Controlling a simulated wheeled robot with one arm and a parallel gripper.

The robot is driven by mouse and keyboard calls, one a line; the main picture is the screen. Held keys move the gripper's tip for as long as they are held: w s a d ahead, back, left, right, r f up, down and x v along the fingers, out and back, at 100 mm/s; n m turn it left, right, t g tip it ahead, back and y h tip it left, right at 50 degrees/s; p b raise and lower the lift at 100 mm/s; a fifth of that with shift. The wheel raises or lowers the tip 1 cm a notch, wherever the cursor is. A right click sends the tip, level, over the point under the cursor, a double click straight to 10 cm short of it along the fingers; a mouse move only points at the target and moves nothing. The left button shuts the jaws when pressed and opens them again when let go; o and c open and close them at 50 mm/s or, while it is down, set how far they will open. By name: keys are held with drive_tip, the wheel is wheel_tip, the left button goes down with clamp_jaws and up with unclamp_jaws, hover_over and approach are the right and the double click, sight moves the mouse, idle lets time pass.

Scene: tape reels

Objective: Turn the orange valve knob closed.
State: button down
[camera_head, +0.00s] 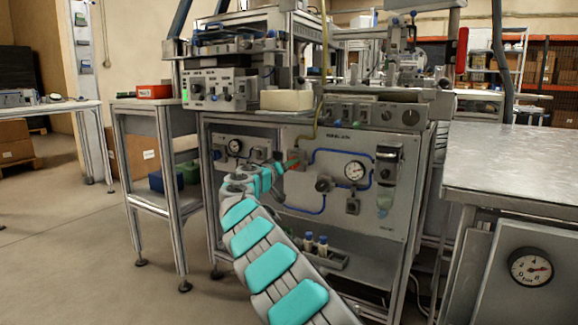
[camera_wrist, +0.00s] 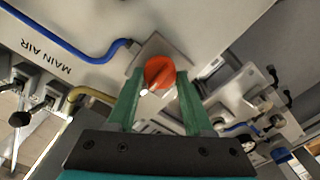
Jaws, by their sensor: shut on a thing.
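The orange valve knob (camera_wrist: 159,70) sits on a grey square plate on the panel marked "MAIN AIR". A small part of the knob (camera_head: 291,165) shows in the head view at the end of my arm. My gripper (camera_wrist: 160,77) has its two green fingers on either side of the knob, shut on it. In the head view my gripper (camera_head: 283,169) reaches the panel from the lower left, and the wrist hides part of the valve.
A metal table (camera_head: 520,165) stands at the right. Floor at the left is open.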

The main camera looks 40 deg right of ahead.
drive_tip(key=n+p, duration=0.7)
drive_tip(key=n, duration=1.1)
drive_tip(key=shift+a+f, duration=0.1)
idle(0.6)
drive_tip(key=shift+f, duration=0.1)
drive_tip(key=shift+c, duration=1.4)
unclamp_jaws()
